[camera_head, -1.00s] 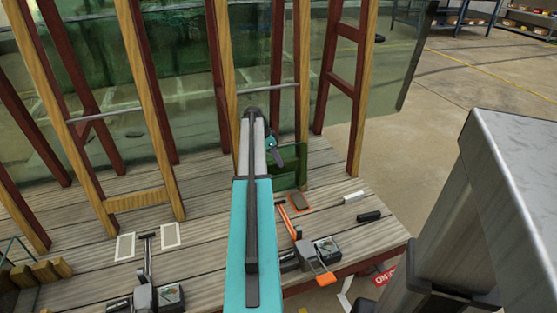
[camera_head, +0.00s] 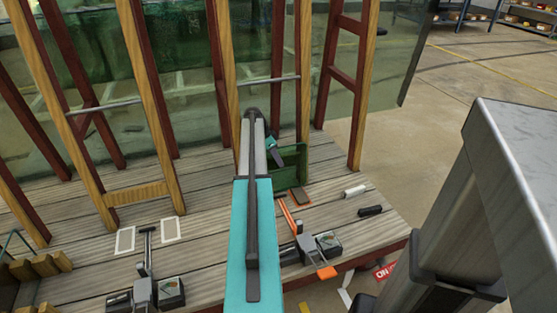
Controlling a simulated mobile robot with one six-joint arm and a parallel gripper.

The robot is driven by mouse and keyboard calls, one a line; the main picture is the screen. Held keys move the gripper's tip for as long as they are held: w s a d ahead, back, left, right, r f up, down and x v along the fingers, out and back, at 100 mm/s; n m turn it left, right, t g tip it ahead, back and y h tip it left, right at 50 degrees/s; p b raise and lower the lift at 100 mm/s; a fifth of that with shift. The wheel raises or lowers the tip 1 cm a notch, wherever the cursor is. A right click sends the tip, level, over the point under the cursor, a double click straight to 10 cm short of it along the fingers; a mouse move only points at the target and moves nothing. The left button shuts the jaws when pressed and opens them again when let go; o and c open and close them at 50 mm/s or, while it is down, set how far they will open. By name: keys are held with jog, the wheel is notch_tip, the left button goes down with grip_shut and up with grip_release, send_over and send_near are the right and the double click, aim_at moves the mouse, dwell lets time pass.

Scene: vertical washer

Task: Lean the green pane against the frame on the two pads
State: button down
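A small green pane (camera_head: 291,166) stands at the right-hand frame (camera_head: 302,85), near its foot on the wooden deck. Its left part is hidden behind my arm. My gripper (camera_head: 276,152) is at the pane's upper left, mostly hidden by my arm; whether its fingers are open or touch the pane cannot be told. Two white-outlined pads, a left pad (camera_head: 125,240) and a right pad (camera_head: 171,230), lie bare on the deck before the left-hand frame (camera_head: 137,194). A dark, orange-edged pad (camera_head: 300,196) lies just before the pane.
Large green glass sheets (camera_head: 180,75) stand behind the frames. An orange-handled tool (camera_head: 288,215), a clamp (camera_head: 308,248), a white cylinder (camera_head: 355,191) and a black cylinder (camera_head: 370,211) lie on the deck (camera_head: 215,225). A grey metal block (camera_head: 525,170) rises at the right, beyond the deck's edge.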

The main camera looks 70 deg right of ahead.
jog(key=c, duration=1.9)
grip_release()
jog(key=shift+r, duration=0.1)
jog(key=shift+w, duration=0.1)
